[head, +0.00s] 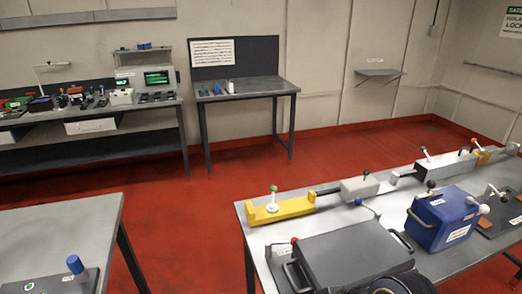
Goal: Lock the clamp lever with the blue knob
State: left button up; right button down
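A clamp lever with a blue ball knob (362,201) stands on the right-hand metal workbench, behind the dark grey case (350,255). Its thin rod runs from the knob down to the right. The lever's base is small and hard to make out, and I cannot tell from this view whether it is locked. Neither of my grippers shows in the head view.
The workbench (256,243) also holds a yellow block (280,210) with a green-knobbed lever, a light grey block (360,188), a blue box (442,218) and a red-knobbed lever (294,240). A separate table (60,222) stands left. Red floor lies between.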

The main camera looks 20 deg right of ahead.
aim_at(358, 201)
jog(key=j+z, duration=0.1)
jog(key=z, duration=0.35)
jog(key=k+z, duration=0.1)
jog(key=z, duration=0.3)
jog(key=k+j+z, duration=0.1)
jog(key=z, duration=0.75)
jog(key=l+u, duration=0.1)
jog(key=u, duration=0.95)
jog(key=i+l+u, duration=0.15)
jog(key=l+u, duration=0.8)
jog(key=l, duration=1.1)
jog(key=i+u, duration=0.05)
